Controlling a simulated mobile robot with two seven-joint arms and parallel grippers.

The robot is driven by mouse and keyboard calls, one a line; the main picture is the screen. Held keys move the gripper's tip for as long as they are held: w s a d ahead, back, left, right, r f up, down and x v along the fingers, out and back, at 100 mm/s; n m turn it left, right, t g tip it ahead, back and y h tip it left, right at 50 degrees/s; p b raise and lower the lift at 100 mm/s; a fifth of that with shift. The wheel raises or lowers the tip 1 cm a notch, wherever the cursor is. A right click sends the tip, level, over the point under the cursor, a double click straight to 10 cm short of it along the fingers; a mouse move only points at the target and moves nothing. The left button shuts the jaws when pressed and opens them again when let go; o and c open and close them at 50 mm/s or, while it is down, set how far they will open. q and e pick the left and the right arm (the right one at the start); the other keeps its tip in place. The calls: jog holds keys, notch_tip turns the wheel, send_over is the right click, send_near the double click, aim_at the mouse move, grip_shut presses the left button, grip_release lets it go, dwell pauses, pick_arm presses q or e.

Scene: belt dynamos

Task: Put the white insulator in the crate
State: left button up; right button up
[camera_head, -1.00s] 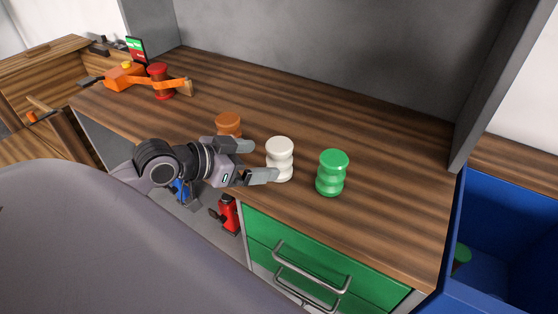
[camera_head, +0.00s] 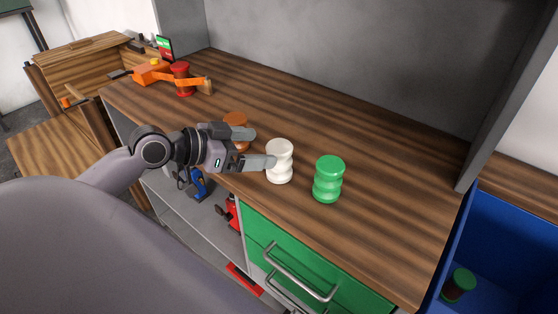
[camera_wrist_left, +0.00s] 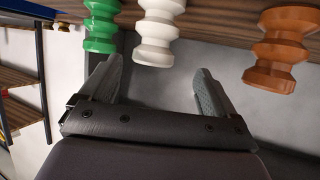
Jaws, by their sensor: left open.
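The white insulator (camera_head: 279,161) stands upright on the wooden worktop, between an orange insulator (camera_head: 236,127) and a green insulator (camera_head: 328,179). My left gripper (camera_head: 262,147) is open, just left of the white insulator, with its fingers pointing toward it. The lower finger overlaps its left edge in the head view; I cannot tell whether they touch. In the left wrist view the white insulator (camera_wrist_left: 158,35) lies ahead of the gap between the open fingers (camera_wrist_left: 160,68). A blue crate (camera_head: 512,215) is at the right. My right gripper is not in view.
A green and dark-red piece (camera_head: 459,285) is inside the crate. An orange device with a red spool (camera_head: 182,80) is at the worktop's far left. Green drawers (camera_head: 310,265) with metal handles are below the front edge. A grey upright panel (camera_head: 510,100) borders the worktop's right side.

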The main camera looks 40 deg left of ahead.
aim_at(268, 150)
pick_arm(q)
jog(key=x, duration=0.2)
jog(key=p+x, duration=0.1)
jog(key=x, duration=0.1)
jog(key=shift+w+d, duration=0.15)
jog(key=shift+d, duration=0.4)
jog(key=shift+w+d+f, duration=0.3)
jog(key=shift+w+f, duration=0.1)
jog(key=shift+w, duration=0.15)
